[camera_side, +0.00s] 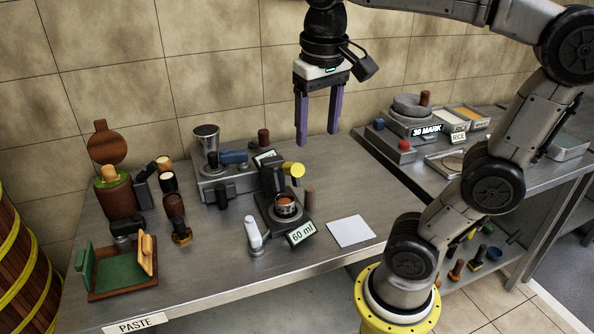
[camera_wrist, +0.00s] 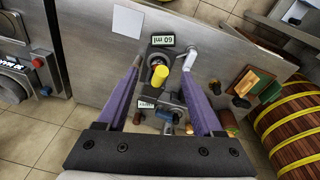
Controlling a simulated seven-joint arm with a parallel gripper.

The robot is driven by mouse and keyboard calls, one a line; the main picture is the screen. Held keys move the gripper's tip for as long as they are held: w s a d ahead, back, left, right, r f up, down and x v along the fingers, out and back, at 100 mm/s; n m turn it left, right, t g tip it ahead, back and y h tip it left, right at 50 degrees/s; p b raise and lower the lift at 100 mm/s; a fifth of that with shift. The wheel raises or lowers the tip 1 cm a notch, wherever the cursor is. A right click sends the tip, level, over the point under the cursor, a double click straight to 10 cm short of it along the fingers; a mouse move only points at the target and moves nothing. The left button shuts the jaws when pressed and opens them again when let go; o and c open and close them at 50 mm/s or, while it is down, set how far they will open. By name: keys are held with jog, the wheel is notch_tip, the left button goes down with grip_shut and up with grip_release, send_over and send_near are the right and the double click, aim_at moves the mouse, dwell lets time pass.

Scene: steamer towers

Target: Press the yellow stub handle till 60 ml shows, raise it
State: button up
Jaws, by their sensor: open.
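The yellow stub handle (camera_side: 293,169) sticks out from the upper part of a dark press machine (camera_side: 271,180) on the steel table. It also shows in the wrist view (camera_wrist: 146,102), between my fingers in the picture. A metal cup (camera_side: 286,206) with orange-brown contents sits at the machine's base. A sign reading 60 ml (camera_side: 302,233) stands at its front and shows in the wrist view (camera_wrist: 163,40). My gripper (camera_side: 317,140) is open and empty, pointing down, well above the table and apart from the handle.
A white-topped lever (camera_side: 254,236) stands left of the machine, and a white square (camera_side: 351,231) lies to its right. A grey grinder-like unit (camera_side: 225,175) is behind. A green-lined tray (camera_side: 118,268) and wooden-topped tools are at left.

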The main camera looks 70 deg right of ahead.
jog(key=m+g, duration=0.1)
jog(key=g, duration=0.1)
send_near(295, 170)
notch_tip(295, 170, up, 2)
jog(key=w+d, duration=0.2)
jog(key=f, duration=0.4)
jog(key=s+d+f, duration=0.1)
jog(key=f, duration=0.4)
jog(key=d+f, duration=0.1)
jog(key=f, duration=0.4)
jog(key=shift+s, duration=0.3)
grip_shut()
